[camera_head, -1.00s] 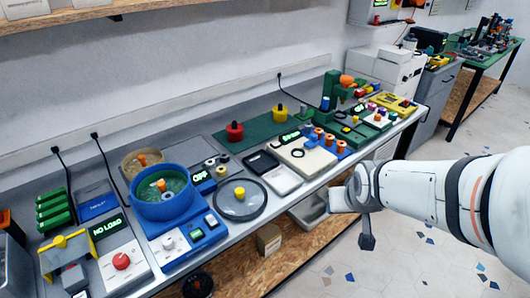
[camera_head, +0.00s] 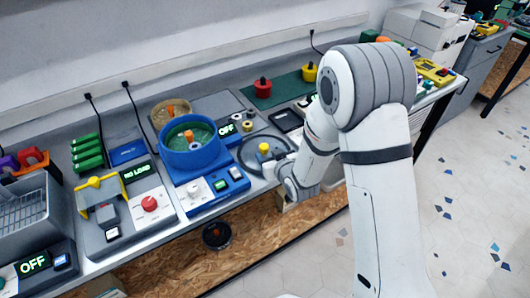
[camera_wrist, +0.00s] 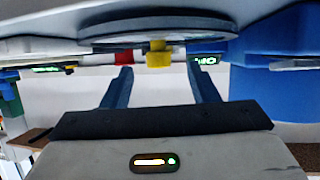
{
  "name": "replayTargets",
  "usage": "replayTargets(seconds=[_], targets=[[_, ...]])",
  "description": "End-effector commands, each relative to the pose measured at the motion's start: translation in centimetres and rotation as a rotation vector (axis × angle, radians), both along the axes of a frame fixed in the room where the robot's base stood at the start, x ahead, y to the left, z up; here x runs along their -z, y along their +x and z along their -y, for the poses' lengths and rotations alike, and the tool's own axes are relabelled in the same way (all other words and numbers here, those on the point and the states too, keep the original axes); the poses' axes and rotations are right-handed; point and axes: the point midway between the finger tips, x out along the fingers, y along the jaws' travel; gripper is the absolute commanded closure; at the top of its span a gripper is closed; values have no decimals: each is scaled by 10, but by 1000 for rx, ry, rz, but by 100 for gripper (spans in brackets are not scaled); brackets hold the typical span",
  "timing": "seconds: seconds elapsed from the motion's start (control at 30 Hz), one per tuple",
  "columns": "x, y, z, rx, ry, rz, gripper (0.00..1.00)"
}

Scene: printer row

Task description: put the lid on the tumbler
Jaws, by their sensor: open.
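The lid (camera_head: 249,157) is a round, dark-rimmed disc with a yellow knob (camera_head: 264,148), lying flat on the bench right of the tumbler. The tumbler (camera_head: 188,162) is a blue open tub with a green inside and an orange piece in it. In the upside-down wrist view, the lid (camera_wrist: 115,33) is at the top and its knob (camera_wrist: 159,57) hangs between the finger lines. My gripper (camera_wrist: 163,72) is open and empty, pointing towards the knob; I cannot tell whether the knob is fully between the fingertips. The tumbler's blue side (camera_wrist: 275,75) is at the right there.
The blue control base (camera_head: 210,190) is in front of the tumbler. A tan bowl (camera_head: 170,112) stands behind it. A grey unit with a yellow handle (camera_head: 100,183) is at left. Red (camera_head: 263,88) and yellow (camera_head: 310,73) knobbed pieces stand on a green mat behind.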

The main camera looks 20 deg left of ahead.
Motion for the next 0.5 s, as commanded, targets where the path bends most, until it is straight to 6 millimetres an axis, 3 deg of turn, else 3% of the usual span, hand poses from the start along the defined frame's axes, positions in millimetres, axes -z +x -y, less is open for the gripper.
replayTargets(seconds=[0.5], targets=[[18, 42, -33, 2, -1, -2, 46]])
